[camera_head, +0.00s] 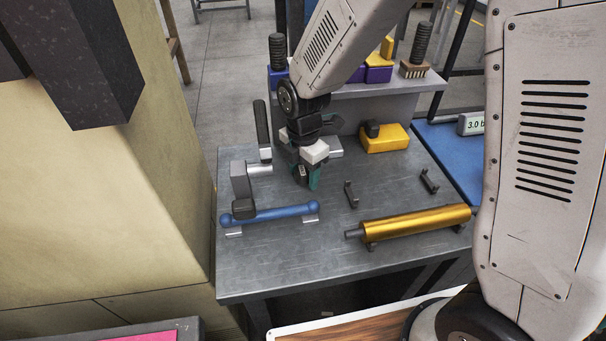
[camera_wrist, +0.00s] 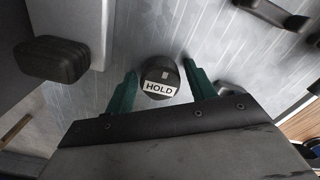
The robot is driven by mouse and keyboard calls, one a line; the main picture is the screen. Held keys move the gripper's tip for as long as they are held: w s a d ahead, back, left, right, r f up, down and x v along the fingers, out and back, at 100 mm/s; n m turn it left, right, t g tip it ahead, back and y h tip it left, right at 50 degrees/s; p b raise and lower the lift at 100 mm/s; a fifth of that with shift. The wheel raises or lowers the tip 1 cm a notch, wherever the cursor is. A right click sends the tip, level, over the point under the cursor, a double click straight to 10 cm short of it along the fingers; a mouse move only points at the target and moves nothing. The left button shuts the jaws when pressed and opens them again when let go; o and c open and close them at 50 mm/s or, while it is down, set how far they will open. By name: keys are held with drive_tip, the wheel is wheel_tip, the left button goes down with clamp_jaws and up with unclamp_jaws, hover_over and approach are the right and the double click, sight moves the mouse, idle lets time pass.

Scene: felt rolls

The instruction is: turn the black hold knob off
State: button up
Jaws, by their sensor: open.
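The black hold knob (camera_wrist: 165,72) is round, with a white label reading HOLD and a small grey mark above the label. In the wrist view it lies between the two green fingers of my open gripper (camera_wrist: 160,69). A gap shows on each side of the knob, and I see no contact. In the head view my gripper (camera_head: 306,177) points down low over the grey bench; the knob is not distinguishable there, hidden by the gripper.
A blue bar (camera_head: 275,213) and a black block (camera_head: 243,208) are left of my gripper. A golden roll (camera_head: 415,222) lies to the right front, near two dark brackets (camera_head: 351,194). A yellow block (camera_head: 388,141) stands behind right. Bare bench (camera_head: 300,262) is at the front.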

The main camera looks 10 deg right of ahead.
sight(302, 169)
drive_tip(key=shift+r, duration=2.4)
drive_tip(key=shift+w+r, duration=0.15)
drive_tip(key=shift+w, duration=0.05)
drive_tip(key=shift+a, duration=0.1)
